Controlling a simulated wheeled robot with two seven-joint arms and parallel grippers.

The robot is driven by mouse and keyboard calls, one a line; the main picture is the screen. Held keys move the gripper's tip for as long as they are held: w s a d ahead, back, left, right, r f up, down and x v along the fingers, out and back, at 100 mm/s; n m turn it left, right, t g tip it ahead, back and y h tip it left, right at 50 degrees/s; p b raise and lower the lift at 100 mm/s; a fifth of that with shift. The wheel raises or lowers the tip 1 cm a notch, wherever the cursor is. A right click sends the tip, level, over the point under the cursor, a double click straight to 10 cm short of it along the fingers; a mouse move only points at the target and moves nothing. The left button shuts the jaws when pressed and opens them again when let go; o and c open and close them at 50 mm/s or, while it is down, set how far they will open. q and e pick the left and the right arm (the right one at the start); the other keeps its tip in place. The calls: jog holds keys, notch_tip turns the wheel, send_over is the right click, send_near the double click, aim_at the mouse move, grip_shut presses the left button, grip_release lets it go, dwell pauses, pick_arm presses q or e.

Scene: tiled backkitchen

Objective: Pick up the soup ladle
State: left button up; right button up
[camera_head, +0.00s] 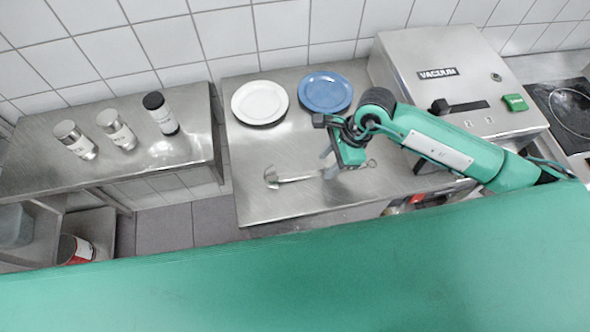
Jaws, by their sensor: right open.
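The soup ladle (292,180) lies on the steel counter (262,208), with its bowl at the left and its handle running right. My right gripper (328,163) is open just above the handle, around its right part. It covers some of the handle, and I cannot tell whether it touches it. A small ring-like end (371,163) shows to the right of the gripper. My left gripper is not in view.
A white plate (260,102) and a blue plate (325,92) lie behind the ladle. A steel vacuum machine (450,75) stands at the right. Several shaker bottles (117,130) stand on a separate left counter, across a gap. The counter left of the ladle is clear.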

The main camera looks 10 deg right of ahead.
aim_at(320, 171)
jog(key=p+x, duration=0.1)
jog(key=x, duration=0.2)
jog(key=shift+w, duration=0.15)
jog(key=shift+f, duration=0.25)
grip_shut()
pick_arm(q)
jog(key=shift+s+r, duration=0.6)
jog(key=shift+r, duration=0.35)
pick_arm(e)
jog(key=shift+r, duration=0.1)
